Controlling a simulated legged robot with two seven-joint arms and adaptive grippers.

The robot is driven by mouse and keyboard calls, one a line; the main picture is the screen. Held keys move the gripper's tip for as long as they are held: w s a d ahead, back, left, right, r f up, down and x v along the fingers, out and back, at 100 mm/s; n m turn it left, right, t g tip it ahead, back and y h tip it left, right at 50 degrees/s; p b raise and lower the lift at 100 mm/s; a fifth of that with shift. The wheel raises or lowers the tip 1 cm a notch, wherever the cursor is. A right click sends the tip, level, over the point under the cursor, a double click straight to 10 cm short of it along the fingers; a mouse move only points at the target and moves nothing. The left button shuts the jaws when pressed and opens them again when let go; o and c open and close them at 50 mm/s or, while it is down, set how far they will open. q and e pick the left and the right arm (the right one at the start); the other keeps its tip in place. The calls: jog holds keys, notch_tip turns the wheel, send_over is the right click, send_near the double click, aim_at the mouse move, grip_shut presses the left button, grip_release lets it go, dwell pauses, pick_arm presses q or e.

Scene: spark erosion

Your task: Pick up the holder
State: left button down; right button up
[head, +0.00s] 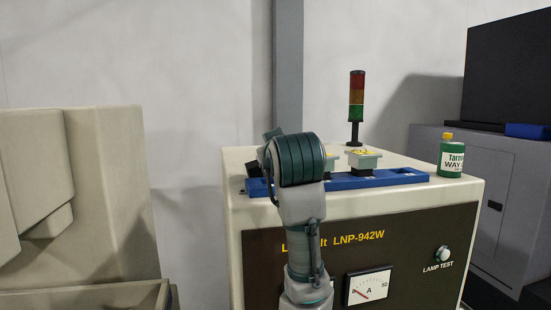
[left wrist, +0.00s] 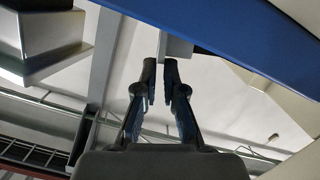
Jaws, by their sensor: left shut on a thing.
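My left arm rises in front of the cabinet in the head view, and its wrist hides the gripper and the left part of the blue rack (head: 395,179). In the left wrist view my left gripper (left wrist: 162,72) has its fingertips close together at a pale grey block, the holder (left wrist: 178,48), beside the blue rack's underside (left wrist: 240,35). The gripper is shut on this holder; its upper part is out of that view. Another holder (head: 364,160), pale with a yellow mark on top, sits in the rack right of my wrist. My right gripper is not in view.
The rack lies on a cream cabinet (head: 468,196) with a dial and lamp. A signal tower (head: 356,105) stands behind the rack, and a green bottle (head: 451,160) stands at its right. A beige machine (head: 110,200) is at the left.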

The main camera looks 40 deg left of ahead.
pick_arm(q)
jog(key=shift+w+a+r, duration=0.2)
jog(key=shift+a+r, duration=0.05)
jog(key=shift+r, duration=0.35)
jog(key=shift+s+r+b, duration=0.35)
jog(key=shift+s+r, duration=0.15)
jog(key=shift+r, duration=0.4)
jog(key=s+d+r+b, duration=0.2)
jog(key=s+d+b, duration=0.35)
jog(key=s, duration=0.75)
jog(key=w+a+r+n+t+h+p, duration=0.2)
jog(key=w+a+n+t+p, duration=0.3)
jog(key=n, duration=0.5)
jog(key=shift+n+h, duration=0.4)
jog(key=shift+n, duration=0.1)
jog(key=f+b, duration=0.1)
jog(key=d+f+b, duration=0.1)
jog(key=f, duration=0.1)
jog(key=w+f+b, duration=0.1)
jog(key=f, duration=0.1)
jog(key=shift+d+f, duration=0.15)
jog(key=shift+f, duration=0.1)
jog(key=shift+f+b, duration=0.55)
jog(key=shift+f, duration=0.15)
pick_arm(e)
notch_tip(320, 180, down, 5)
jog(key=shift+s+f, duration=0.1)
